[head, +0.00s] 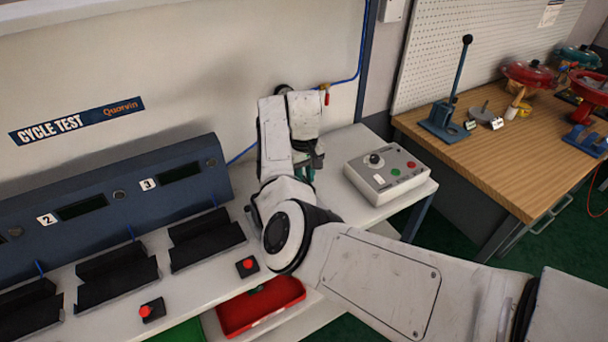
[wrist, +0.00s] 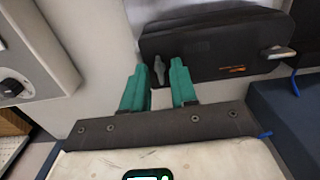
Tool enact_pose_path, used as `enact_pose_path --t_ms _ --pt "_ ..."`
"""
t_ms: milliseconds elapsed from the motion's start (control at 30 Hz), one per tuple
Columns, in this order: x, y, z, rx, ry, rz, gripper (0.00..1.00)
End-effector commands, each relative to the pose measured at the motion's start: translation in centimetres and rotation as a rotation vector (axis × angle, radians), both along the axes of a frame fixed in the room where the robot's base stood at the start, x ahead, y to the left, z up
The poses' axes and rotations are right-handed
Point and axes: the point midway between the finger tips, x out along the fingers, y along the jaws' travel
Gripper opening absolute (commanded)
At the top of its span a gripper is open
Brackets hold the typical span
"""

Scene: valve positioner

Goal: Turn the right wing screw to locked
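The dark valve positioner (wrist: 215,45) shows in the wrist view with two grey wing screws on its face. One wing screw (wrist: 159,70) at the picture's left stands upright. The other wing screw (wrist: 277,52), at the picture's right, lies nearly flat. The left-hand one is on the control box's side, the right side in the head view. My gripper (wrist: 159,66) is open; its green fingers stand either side of this upright screw, with gaps showing. Whether they reach its depth is unclear. In the head view my arm hides most of the positioner.
A grey control box (head: 387,172) with a knob stands right of my arm. Blue test bays (head: 110,208) with black cradles line the bench to the left. Red buttons (head: 247,264) sit at the front edge above a red bin (head: 262,306). A wooden bench (head: 530,160) holds tools at far right.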

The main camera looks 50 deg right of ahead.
Motion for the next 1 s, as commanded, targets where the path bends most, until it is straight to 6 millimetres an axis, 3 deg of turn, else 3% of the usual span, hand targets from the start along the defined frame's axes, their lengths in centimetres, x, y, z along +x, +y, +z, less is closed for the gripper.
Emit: enact_pose_path --t_ms 267,733,1000 --pt "0.00 0.00 0.02 0.000 0.000 0.000 0.00" --pt "0.01 0.00 0.06 0.000 0.000 -0.014 0.00" --pt "-0.02 -0.04 0.07 -0.002 0.002 -0.131 0.00"
